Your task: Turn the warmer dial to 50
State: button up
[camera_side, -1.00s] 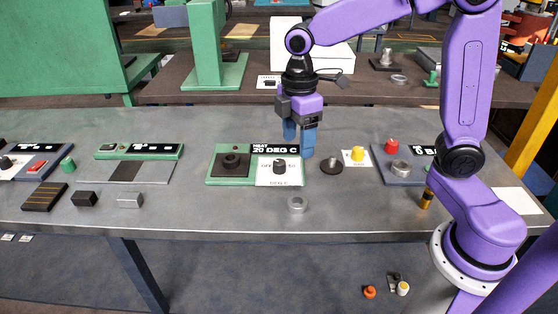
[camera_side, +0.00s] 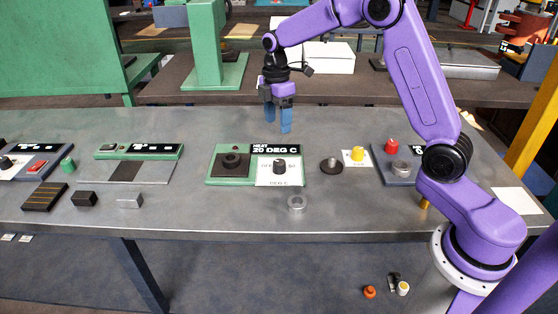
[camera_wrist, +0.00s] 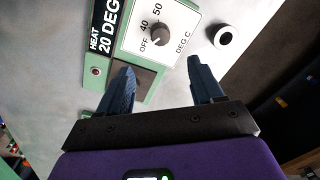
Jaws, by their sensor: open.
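The warmer (camera_side: 215,177) is a green unit at the middle of the bench, with a display (camera_side: 275,149) reading "HEAT 20 DEG C". Its dial (camera_side: 279,166) is a dark knob on a white plate; it also shows in the wrist view (camera_wrist: 160,35), where the plate is marked OFF, 40, 50 and DEG C. The knob's exact pointer direction is too small to tell. My gripper (camera_side: 278,128) is open and empty, above and behind the warmer. In the wrist view my fingers (camera_wrist: 160,80) are apart, short of the dial and not touching it.
A green press (camera_side: 212,60) stands on the back bench.

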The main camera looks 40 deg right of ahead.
aim_at(279, 161)
jog(key=f, duration=1.4)
jog(key=shift+s+a, duration=0.1)
jog(key=shift+s, duration=0.2)
jog(key=shift+r, duration=0.1)
jog(key=c, duration=1.1)
